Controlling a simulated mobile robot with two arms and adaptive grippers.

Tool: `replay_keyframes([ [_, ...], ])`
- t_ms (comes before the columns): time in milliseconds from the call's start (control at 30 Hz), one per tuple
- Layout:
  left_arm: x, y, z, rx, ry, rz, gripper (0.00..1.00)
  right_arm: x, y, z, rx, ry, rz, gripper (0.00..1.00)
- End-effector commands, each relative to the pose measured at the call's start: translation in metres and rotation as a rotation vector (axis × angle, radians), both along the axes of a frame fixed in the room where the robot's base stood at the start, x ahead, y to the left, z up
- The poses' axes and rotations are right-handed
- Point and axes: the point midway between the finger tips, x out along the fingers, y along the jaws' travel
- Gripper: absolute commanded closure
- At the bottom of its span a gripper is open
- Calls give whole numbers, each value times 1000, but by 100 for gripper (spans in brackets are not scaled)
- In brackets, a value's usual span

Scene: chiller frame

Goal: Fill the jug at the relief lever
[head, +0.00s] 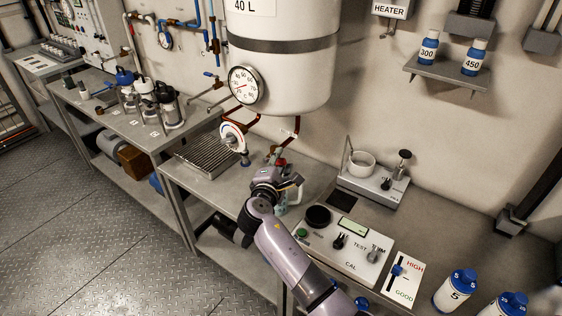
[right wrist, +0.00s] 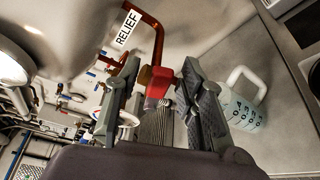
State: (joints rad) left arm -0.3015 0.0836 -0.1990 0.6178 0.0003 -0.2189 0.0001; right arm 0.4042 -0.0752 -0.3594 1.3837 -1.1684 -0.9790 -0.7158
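The relief lever (right wrist: 158,86) is a small red handle on a copper pipe labelled RELIEF (right wrist: 128,29), under the white tank. In the right wrist view my right gripper (right wrist: 161,72) is open, with its fingers spread on either side of the red handle and gaps visible beside it. In the head view my right gripper (head: 285,178) is at the bench below the tank and covers part of the scene. The white jug (right wrist: 243,98), with a handle and dark markings, stands on the bench right of the fingers. In the head view the jug (head: 292,195) is mostly hidden behind the gripper. My left gripper is not in view.
The tank (head: 285,75) with a dial gauge (head: 245,86) hangs above. A ribbed drain tray (head: 208,153) lies left of my gripper. A test panel (head: 343,245) and a device with a white cup (head: 361,163) stand to the right. Blue-capped bottles (head: 455,290) are at front right.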

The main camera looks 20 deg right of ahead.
Motion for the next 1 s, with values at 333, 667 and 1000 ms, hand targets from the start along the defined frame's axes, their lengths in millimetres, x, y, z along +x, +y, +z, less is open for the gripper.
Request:
replay_keyframes([
  [333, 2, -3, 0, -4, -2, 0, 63, -58, 36, 8, 4, 2, 3, 63],
  [667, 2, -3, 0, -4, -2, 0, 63, -95, 57, 15, 2, 1, 1, 63],
  [1000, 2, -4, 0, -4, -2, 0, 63, -97, 59, 16, 0, 0, 1, 63],
])
